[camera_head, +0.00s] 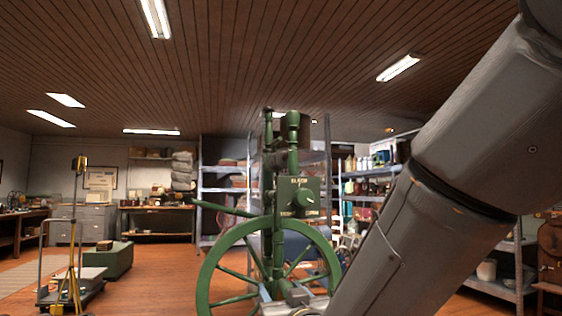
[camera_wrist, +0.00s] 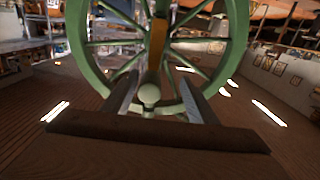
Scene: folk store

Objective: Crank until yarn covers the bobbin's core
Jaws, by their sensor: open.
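A green spinning machine stands upright in the middle of the head view. It has a large spoked wheel (camera_head: 206,277) and a box-shaped head (camera_head: 299,196) with pale lettering on a post. The wheel fills the top of the wrist view (camera_wrist: 236,50). My gripper (camera_wrist: 158,76) is open in front of the wheel. A pale green round knob (camera_wrist: 149,95) shows between its two fingers; I cannot tell whether they touch it. I cannot make out the bobbin, its core or any yarn. My arm covers the right of the head view.
A cart with a yellow tripod (camera_head: 77,240) stands at left, near a green box (camera_head: 113,262). A workbench (camera_head: 157,208) and stocked shelves (camera_head: 218,190) line the back. More shelves stand behind my arm at right. The wooden floor at left front is partly clear.

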